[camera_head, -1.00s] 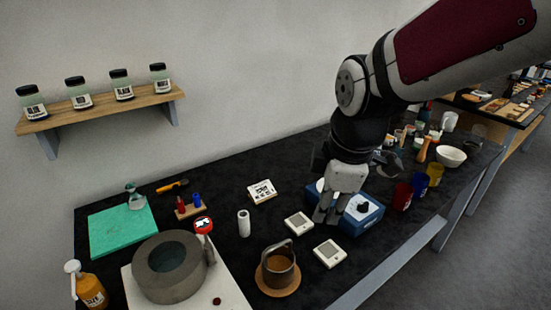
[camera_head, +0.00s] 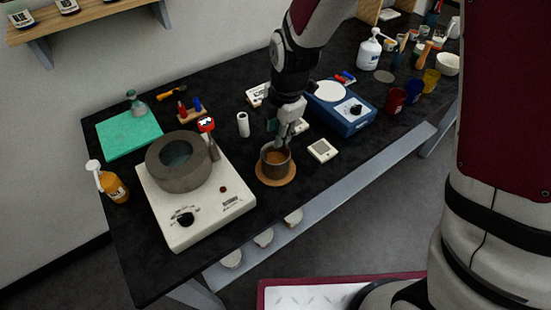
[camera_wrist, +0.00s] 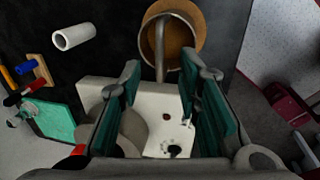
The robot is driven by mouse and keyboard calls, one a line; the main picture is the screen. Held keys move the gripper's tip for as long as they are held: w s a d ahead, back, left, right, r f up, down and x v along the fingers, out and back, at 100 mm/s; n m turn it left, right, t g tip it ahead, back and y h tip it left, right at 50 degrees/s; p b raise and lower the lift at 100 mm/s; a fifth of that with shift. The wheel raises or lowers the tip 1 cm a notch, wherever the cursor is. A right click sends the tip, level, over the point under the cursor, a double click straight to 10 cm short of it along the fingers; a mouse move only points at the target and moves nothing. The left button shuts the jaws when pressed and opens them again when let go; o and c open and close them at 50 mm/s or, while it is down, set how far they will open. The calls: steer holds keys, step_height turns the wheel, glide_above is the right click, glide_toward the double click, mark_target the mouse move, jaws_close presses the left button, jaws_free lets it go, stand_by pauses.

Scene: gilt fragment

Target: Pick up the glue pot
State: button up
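The glue pot (camera_head: 276,160) is a small dark pot with brown contents, standing upright on a round wooden coaster (camera_head: 275,178) near the front edge of the bench. In the wrist view the pot (camera_wrist: 175,35) is at the top middle, and its grey arched handle (camera_wrist: 160,50) reaches down toward the gap between my fingers. My gripper (camera_head: 284,135) is directly above the pot, pointing down. In the wrist view my gripper (camera_wrist: 160,68) is open, with its teal-padded fingers apart and nothing held. Whether a finger touches the handle cannot be told.
A white hotplate (camera_head: 225,212) with a thick grey ring-shaped vessel (camera_head: 165,165) stands left of the pot. A white tube (camera_head: 243,125) stands behind, a small white device (camera_head: 322,150) lies right, and a blue scale (camera_head: 345,122) is farther right. Dark bench shows between them.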

steer(key=shift+w+a+f+p, duration=0.15)
steer(key=shift+f+p, duration=0.05)
steer(key=shift+f, duration=0.75)
steer(key=shift+w+a+f+p, duration=0.1)
steer(key=shift+f+p, duration=0.15)
steer(key=shift+f, duration=0.65)
steer(key=shift+w+a+f+p, duration=0.15)
steer(key=shift+f+p, duration=0.05)
steer(key=shift+f, duration=0.75)
jaws_close()
